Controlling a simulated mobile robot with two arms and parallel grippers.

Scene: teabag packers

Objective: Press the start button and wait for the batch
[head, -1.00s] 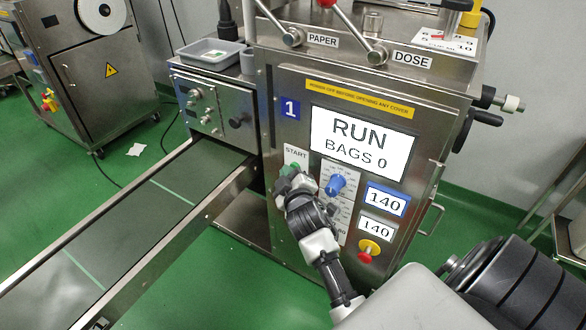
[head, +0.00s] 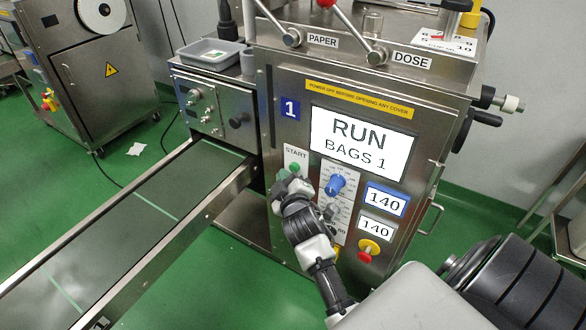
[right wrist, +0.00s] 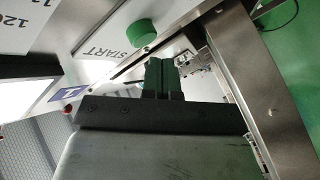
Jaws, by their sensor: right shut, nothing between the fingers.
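The green start button (head: 294,168) is on the front panel of the packing machine (head: 285,220), under the word START. It also shows in the right wrist view (right wrist: 141,33). My right gripper (head: 283,177) is just below and in front of the button, shut and empty. In the right wrist view its fingers (right wrist: 160,75) are together, with a visible gap to the button. The screen (head: 361,144) reads RUN, BAGS 1. My left gripper is not in view.
A blue knob (head: 335,185), two 140 displays (head: 385,202) and a red stop button on yellow (head: 367,251) are on the same panel. A conveyor belt (head: 140,225) runs out to the lower left. A grey tray (head: 209,53) sits on the machine.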

